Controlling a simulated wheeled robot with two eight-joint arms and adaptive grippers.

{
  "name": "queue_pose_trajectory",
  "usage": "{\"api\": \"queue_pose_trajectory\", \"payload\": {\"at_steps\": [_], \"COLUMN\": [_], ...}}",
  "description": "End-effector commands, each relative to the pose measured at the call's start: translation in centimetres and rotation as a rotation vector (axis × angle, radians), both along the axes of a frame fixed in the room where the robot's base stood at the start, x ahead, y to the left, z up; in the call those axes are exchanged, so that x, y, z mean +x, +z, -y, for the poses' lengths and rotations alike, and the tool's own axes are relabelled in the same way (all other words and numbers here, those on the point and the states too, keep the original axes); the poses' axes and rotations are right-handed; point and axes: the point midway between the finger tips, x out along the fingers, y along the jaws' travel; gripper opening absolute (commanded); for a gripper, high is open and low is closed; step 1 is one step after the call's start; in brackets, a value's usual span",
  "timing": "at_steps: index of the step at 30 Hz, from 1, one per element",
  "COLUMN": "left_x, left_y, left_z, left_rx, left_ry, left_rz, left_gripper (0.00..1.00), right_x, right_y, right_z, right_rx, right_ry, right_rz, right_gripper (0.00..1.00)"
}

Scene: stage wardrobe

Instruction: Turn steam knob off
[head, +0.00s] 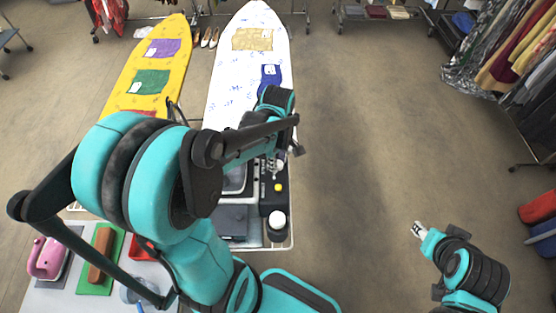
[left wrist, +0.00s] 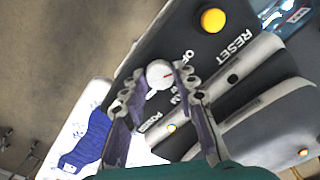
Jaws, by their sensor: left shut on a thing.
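Partly hidden lettering reads "OF" and "AM" beside the knob. In the head view my left gripper (head: 276,164) reaches down over the panel, and the knob cannot be made out. My right gripper (head: 418,230) is away over bare floor.
A yellow button (left wrist: 213,20) by "RESET" is on the same panel. A white-topped black canister (head: 278,220) stands at its near end. White (head: 225,95) and yellow (head: 125,83) ironing boards extend behind. A clothes rack stands right. The floor between is clear.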

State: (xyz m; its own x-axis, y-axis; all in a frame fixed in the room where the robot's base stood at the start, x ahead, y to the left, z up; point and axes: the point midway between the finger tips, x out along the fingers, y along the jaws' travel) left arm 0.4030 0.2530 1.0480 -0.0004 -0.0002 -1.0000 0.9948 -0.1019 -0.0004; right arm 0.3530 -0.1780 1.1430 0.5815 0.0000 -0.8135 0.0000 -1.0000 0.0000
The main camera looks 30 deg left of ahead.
Motion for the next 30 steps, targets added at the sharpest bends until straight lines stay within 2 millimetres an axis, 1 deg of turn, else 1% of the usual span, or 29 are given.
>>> {"api": "queue_pose_trajectory", "payload": {"at_steps": [9,24,25,27,30], "left_x": [0.12,0.12,0.12,0.1,0.08], "left_y": [0.08,0.09,0.09,0.08,0.06], "left_z": [-0.08,-0.08,-0.08,-0.07,-0.05], "left_rx": [0.002,0.002,0.002,0.002,0.001], "left_ry": [0.106,0.124,0.124,0.124,0.123], "left_rz": [0.002,0.002,0.002,0.002,0.001], "left_gripper": [0.0,0.0,0.34,0.49,0.49], "right_x": [0.0,0.0,0.0,0.0,0.0], "right_y": [-0.06,-0.06,-0.06,-0.06,-0.07], "right_z": [0.0,0.0,0.0,0.0,0.0], "right_rx": [0.0,0.0,0.0,0.0,0.0], "right_ry": [0.0,0.0,0.0,0.0,0.0], "right_rz": [0.0,0.0,0.0,0.0,0.0], "right_gripper": [0.4,0.4,0.4,0.4,0.4]}}
